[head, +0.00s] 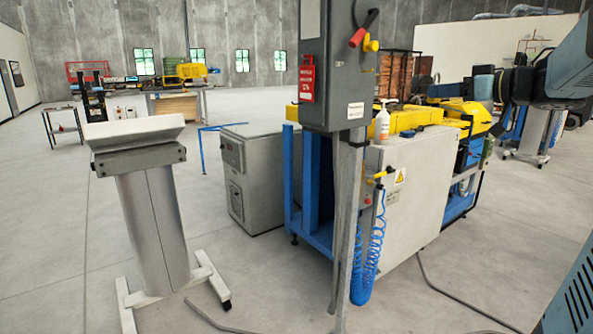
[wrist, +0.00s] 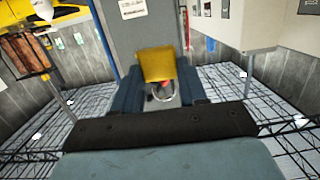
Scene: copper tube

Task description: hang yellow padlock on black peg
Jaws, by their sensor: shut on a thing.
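The yellow padlock (wrist: 157,64) is between the two blue fingers of my gripper (wrist: 160,92) in the wrist view. Its metal shackle (wrist: 164,97) points toward the gripper's dark palm. The grey box stands behind it in that view, with a gap I cannot judge. In the head view, a black curved piece (head: 371,14) sticks out from the right side of the grey electrical box (head: 338,75); I cannot tell for sure that it is the peg.
A white cabinet (head: 412,190) with a bottle (head: 382,124) stands behind. Floor at the left is open around a stand (head: 150,215).

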